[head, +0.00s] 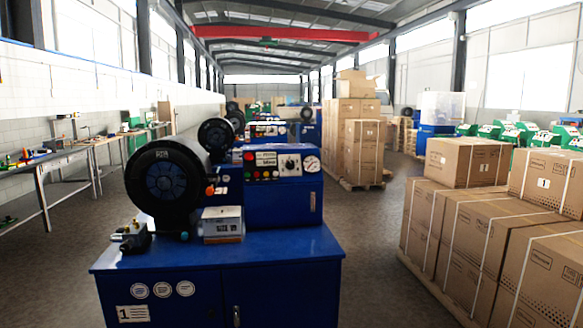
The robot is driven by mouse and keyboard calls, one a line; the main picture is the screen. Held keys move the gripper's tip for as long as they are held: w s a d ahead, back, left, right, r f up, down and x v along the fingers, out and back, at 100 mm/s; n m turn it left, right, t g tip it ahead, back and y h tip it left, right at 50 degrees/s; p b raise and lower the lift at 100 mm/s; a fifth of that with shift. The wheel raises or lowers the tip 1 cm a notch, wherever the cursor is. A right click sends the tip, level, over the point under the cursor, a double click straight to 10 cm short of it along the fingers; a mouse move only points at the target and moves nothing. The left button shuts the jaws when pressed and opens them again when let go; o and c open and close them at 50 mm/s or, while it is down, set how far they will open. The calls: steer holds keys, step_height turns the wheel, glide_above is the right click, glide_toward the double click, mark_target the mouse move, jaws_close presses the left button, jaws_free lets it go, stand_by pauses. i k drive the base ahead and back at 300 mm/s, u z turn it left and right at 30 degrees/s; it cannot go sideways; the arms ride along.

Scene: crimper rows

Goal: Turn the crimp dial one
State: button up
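A blue crimping machine (262,199) stands in front of me on a blue cabinet (215,252). The cabinet front carries a label with a "1" (133,314). On the machine's grey control panel is a dark round dial (291,164) on a pale plate. I cannot read its setting at this size. A white gauge (312,164) is to its right, and red, green and other buttons (261,167) are to its left. A large black round crimp head (168,182) is at the left of the machine. My gripper is not in view.
More crimpers (266,131) stand in a row behind. Stacked cartons on pallets (475,222) fill the right side, with a taller stack (357,135) farther back. Workbenches (65,158) line the left wall. Open floor (48,270) runs left of the cabinet; a narrower strip lies right.

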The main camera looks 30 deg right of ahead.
mark_target(290, 165)
steer(key=i, duration=0.9)
